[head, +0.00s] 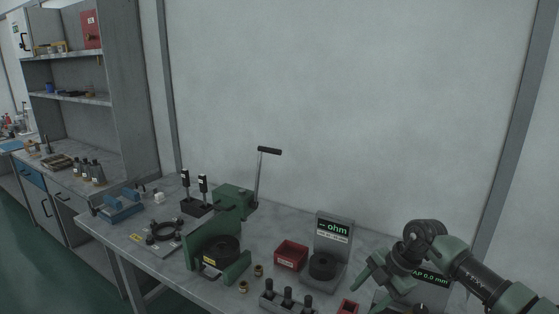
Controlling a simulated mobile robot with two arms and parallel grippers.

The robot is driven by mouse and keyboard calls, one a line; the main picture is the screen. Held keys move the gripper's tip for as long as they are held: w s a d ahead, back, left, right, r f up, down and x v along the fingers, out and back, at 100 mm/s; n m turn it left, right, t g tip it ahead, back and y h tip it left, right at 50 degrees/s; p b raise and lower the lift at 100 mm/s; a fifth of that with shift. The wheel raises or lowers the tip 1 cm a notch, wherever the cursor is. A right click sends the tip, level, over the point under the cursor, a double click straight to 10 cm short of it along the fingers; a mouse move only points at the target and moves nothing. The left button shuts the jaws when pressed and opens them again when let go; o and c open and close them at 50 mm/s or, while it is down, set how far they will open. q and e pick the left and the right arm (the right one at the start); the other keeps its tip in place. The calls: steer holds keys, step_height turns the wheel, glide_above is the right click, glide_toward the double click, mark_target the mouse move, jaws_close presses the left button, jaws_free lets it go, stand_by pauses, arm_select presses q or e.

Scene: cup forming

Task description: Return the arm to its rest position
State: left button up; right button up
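My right arm comes in from the right edge, and its green gripper (372,272) hangs over the right part of the grey workbench (185,285). The gripper is small and seen at an angle, so I cannot tell whether its fingers are apart. I see nothing clearly held in it. My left arm and gripper are not in view. A green press (234,199) with a raised lever (260,175) stands at the back middle of the bench. A green fixture with a black disc (228,246) stands in front of it.
A red bin (291,254) and an ohm display stand (334,232) stand left of my gripper. A gap display (432,277) is partly hidden behind my arm. Black pegs (286,295) and small brass parts (243,287) are at the front. Shelves (85,97) stand at the far left.

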steer(key=s+a+n+t+y, duration=0.15)
steer(key=a+y, duration=0.35)
steer(key=a, duration=0.9)
steer(key=s+a+r+m+t+y, duration=0.1)
steer(key=s+a+r+t+y, duration=0.1)
steer(key=a+r+t+y, duration=0.4)
step_height(320, 180, up, 7)
steer(key=m+t+h, duration=0.1)
steer(key=m+t, duration=0.5)
steer(key=m, duration=0.1)
steer(key=s+d+f+m+t+h, duration=0.25)
steer(key=d+f+m+h, duration=0.45)
steer(key=d+m+h, duration=0.55)
steer(key=s+d+f+m+g+h, duration=0.3)
steer(key=s+d+f+g, duration=0.15)
steer(key=s+f, duration=0.35)
steer(key=s+f+g+y, duration=0.1)
steer(key=s+f+g, duration=0.4)
steer(key=s, duration=0.6)
steer(key=s+f+g, duration=0.5)
steer(key=s, duration=0.6)
step_height(320, 180, down, 24)
steer(key=f+g, duration=0.1)
steer(key=s+d+f+g, duration=0.1)
steer(key=s+d+f, duration=0.2)
steer(key=s+f, duration=1.4)
steer(key=shift+s+n, duration=0.3)
steer(key=shift+s, duration=0.2)
